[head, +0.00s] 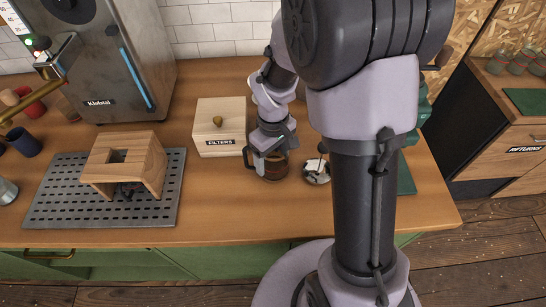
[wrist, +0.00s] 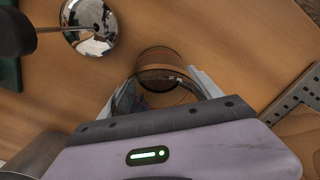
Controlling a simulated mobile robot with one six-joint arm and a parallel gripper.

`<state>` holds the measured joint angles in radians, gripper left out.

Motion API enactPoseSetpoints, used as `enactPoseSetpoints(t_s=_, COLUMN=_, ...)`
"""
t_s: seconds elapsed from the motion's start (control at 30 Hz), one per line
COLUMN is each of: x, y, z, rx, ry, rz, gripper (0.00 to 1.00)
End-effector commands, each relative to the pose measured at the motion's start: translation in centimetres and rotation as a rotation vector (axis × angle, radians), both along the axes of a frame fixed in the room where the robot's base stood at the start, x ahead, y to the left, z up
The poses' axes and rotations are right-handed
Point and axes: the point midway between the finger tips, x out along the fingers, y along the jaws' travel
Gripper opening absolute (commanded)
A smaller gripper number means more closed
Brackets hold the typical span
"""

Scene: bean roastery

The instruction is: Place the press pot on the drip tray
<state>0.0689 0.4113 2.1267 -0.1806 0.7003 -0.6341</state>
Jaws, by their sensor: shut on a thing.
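The press pot (head: 274,166), a brownish glass vessel with a dark band, is at the counter's front part, right of the filters box. My gripper (head: 268,150) is shut on it from above. In the wrist view the press pot (wrist: 165,62) is between the fingers, with its lower part hidden by my gripper (wrist: 163,88). I cannot tell whether it touches the counter. The drip tray (head: 55,205) is a grey perforated plate at the left. Its edge also shows in the wrist view (wrist: 297,101).
A wooden stand (head: 151,160) sits on the drip tray; the tray's right strip is bare. A wooden filters box (head: 220,115) stands behind left of the pot. A shiny round piece with a dark knob (wrist: 90,28) is close beside the pot. A steel machine (head: 115,75) is at the back left.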

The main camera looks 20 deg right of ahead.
Motion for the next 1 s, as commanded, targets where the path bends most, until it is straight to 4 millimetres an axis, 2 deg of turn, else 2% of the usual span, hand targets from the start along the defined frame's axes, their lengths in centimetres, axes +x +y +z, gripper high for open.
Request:
enactPoseSetpoints(t_s=0.07, x=0.0, y=0.0, z=-0.3, rx=0.000, ry=0.000, rz=0.000, gripper=0.10)
enactPoseSetpoints(t_s=0.1, x=0.0, y=0.0, z=-0.3, rx=0.000, ry=0.000, rz=0.000, gripper=0.79)
enactPoseSetpoints(t_s=0.2, x=0.0, y=0.0, z=-0.3, rx=0.000, ry=0.000, rz=0.000, gripper=0.95)
enactPoseSetpoints(t_s=0.47, x=0.0, y=0.0, z=-0.2, rx=0.000, ry=0.000, rz=0.000, gripper=0.95)
enactPoseSetpoints(t_s=0.57, x=0.0, y=0.0, z=0.9, rx=-0.001, ry=-0.001, rz=0.000, gripper=0.95)
enactPoseSetpoints(t_s=0.8, x=0.1, y=0.0, z=7.8, rx=0.000, ry=-0.004, rz=0.001, gripper=0.95)
enactPoseSetpoints(t_s=0.9, x=0.1, y=0.0, z=10.1, rx=0.000, ry=-0.003, rz=-0.001, gripper=0.95)
enactPoseSetpoints(t_s=1.0, x=0.0, y=0.0, z=11.6, rx=0.000, ry=-0.002, rz=0.001, gripper=0.95)
